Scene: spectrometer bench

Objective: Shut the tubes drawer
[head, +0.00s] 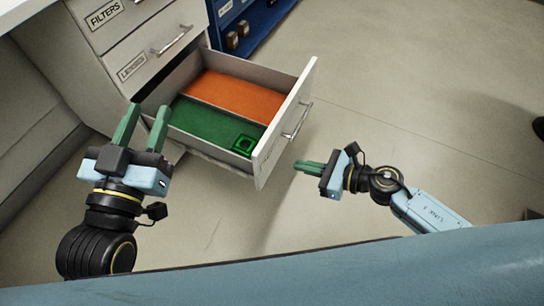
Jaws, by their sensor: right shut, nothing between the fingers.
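The pulled-out drawer (284,132) is the lowest one in the white cabinet and stands well open. I cannot read a label on its front. A metal handle (297,122) is on its outer face. Inside are an orange-lined part (235,94) and a green-lined part (195,122). My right gripper (297,166) is shut and empty, just right of the drawer front, its fingers pointing left and apart from the front. My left gripper (143,125) is open and empty, at the drawer's left side near the cabinet, fingers pointing up in the picture.
A small green square item (243,143) lies in the green part near the drawer front. Above are shut drawers labelled FILTERS (104,14) and LENSES (132,66). A blue shelf (258,24) with small brown items stands behind.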

